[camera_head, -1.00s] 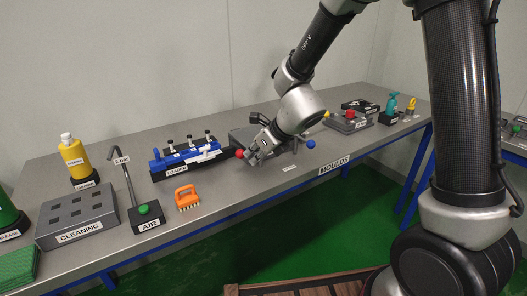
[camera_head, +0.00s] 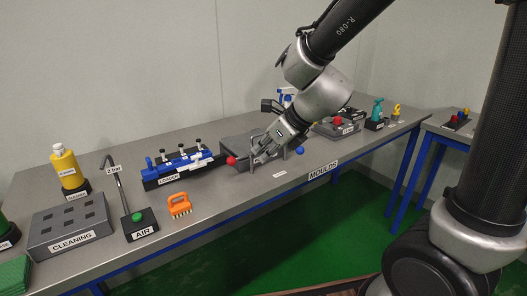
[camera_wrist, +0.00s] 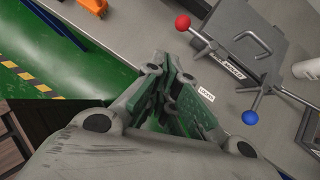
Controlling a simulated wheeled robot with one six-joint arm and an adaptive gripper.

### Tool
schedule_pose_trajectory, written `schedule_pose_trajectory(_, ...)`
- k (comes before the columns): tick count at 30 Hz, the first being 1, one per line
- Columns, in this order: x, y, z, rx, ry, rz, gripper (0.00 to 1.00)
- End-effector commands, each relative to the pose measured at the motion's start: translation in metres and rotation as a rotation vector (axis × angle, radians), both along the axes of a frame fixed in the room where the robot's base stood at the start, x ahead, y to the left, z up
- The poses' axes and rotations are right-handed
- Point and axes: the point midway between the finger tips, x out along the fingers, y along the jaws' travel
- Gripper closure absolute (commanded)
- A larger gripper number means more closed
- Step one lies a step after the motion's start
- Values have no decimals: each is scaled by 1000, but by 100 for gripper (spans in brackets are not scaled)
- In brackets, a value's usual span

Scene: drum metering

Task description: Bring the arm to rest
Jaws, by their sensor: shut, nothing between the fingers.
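My gripper (camera_head: 264,153) hangs over the bench in front of a grey mould plate, at the lower end of my arm. Its fingers (camera_wrist: 176,100) are together with nothing between them in the wrist view. The grey mould (camera_wrist: 262,50) has a handle on top, a red ball knob (camera_wrist: 183,22) and a blue ball knob (camera_wrist: 250,117). In the head view the red knob (camera_head: 232,161) shows just left of the gripper and the blue knob (camera_head: 300,150) to its right. I cannot tell whether the gripper touches the mould.
On the bench (camera_head: 240,199) stand a blue loader (camera_head: 180,169), an orange brush (camera_head: 179,205), an air nozzle stand (camera_head: 139,226), a cleaning block (camera_head: 70,234) and a yellow bottle (camera_head: 67,167). Green floor (camera_head: 330,220) lies in front. A second table (camera_head: 450,130) stands at right.

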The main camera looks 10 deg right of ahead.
Motion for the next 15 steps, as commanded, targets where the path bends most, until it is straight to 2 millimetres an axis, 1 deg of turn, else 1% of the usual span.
schedule_pose_trajectory(5,0,0,0,-1,-1,2,100)
schedule_pose_trajectory(8,0,0,0,-25,-25,48,100)
schedule_pose_trajectory(11,-8,2,-3,-102,-82,219,100)
schedule_pose_trajectory(14,-28,-2,-13,-250,-168,562,100)
schedule_pose_trajectory(15,-40,-7,-16,-315,-213,732,100)
